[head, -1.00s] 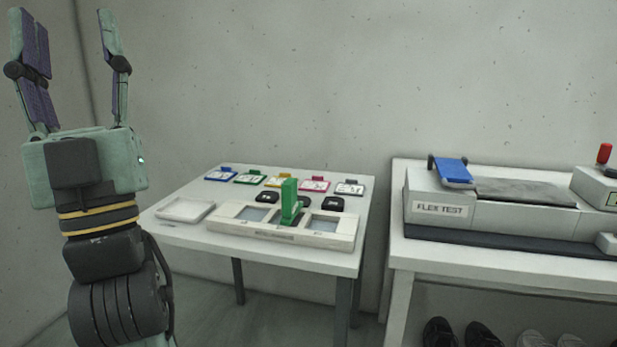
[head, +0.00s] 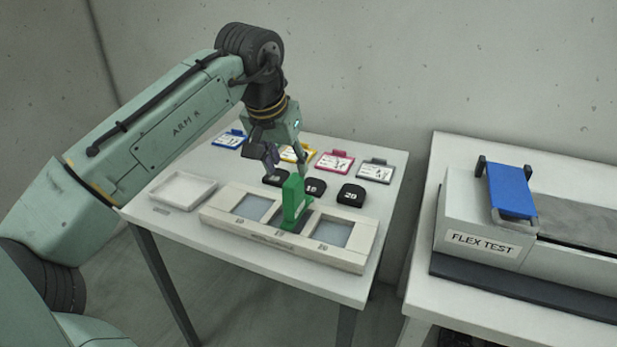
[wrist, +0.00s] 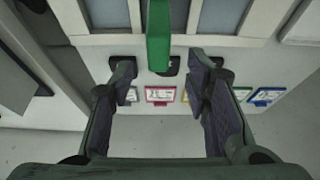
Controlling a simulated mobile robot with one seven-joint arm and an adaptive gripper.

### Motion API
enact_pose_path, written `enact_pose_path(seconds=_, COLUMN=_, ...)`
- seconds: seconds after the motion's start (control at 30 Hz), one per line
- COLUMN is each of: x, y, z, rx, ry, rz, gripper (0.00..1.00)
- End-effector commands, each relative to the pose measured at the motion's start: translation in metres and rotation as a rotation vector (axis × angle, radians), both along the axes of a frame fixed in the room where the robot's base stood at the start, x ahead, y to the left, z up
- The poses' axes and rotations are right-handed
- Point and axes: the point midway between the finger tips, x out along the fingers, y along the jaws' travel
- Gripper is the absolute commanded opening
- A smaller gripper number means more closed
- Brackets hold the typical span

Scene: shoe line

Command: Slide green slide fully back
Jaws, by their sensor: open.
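The green slide (head: 294,204) is an upright green block standing in the middle section of a cream device with window panels (head: 222,215) on the white table. In the wrist view the green slide (wrist: 159,36) is at top centre, just beyond the fingertips and lined up with the gap between them. My gripper (head: 287,172) points down over the table, just behind the slide. It is open and empty, and its fingers also show in the wrist view (wrist: 163,80), apart on either side. I cannot tell whether a finger touches the slide.
Black numbered blocks (head: 351,195) lie just behind the device. Several coloured cards, such as the pink one (head: 335,162), line the table's back. A white tray (head: 183,189) sits at the left. The flex tester with its blue plate (head: 511,190) stands on a separate table at the right.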

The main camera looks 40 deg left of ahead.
Motion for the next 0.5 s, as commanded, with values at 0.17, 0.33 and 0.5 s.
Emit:
enact_pose_path(seconds=0.17, x=0.011, y=0.001, z=-0.026, rx=0.000, ry=0.001, rz=-0.003, gripper=0.43)
enact_pose_path(seconds=0.33, x=0.024, y=0.004, z=-0.056, rx=0.001, ry=-0.001, rz=-0.004, gripper=0.43)
enact_pose_path(seconds=0.5, x=0.034, y=0.006, z=-0.079, rx=0.001, ry=-0.004, rz=-0.005, gripper=0.43)
